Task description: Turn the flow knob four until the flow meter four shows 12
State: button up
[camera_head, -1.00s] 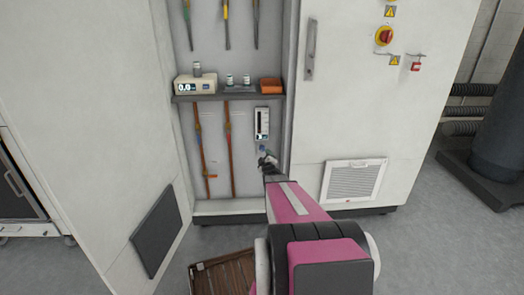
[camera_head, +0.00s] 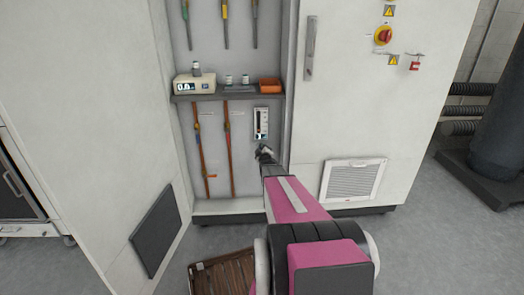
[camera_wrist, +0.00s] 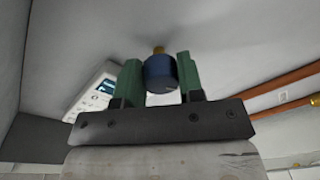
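The flow meter (camera_head: 261,123) is a small white upright unit with a dark scale on the cabinet's back wall, right of the orange pipes. Its reading is too small to make out in the head view. A white unit with a lit display (camera_wrist: 103,88), probably this meter, shows in the wrist view. A dark blue round knob (camera_wrist: 160,74) on a brass stem sits between the two green fingers of my gripper (camera_wrist: 159,78). The fingers flank it closely; whether they press on it is unclear. In the head view my gripper (camera_head: 265,152) is just below the meter and hides the knob.
A shelf (camera_head: 228,97) above the meter carries a white box with a digital display (camera_head: 194,84), small bottles and an orange tray (camera_head: 270,84). Orange pipes (camera_head: 229,150) run to the left. The right cabinet door (camera_head: 350,120) stands close to my arm.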

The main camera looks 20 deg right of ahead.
jog(key=shift+m, duration=0.4)
jog(key=m, duration=0.5)
jog(key=shift+f+m+t, duration=0.15)
jog(key=shift+m+t, duration=0.15)
jog(key=shift+m, duration=0.1)
jog(key=m+h, duration=0.1)
jog(key=m, duration=0.6)
jog(key=shift+a, duration=0.1)
dwell(0.3)
jog(key=o, duration=0.9)
jog(key=shift+o, duration=0.2)
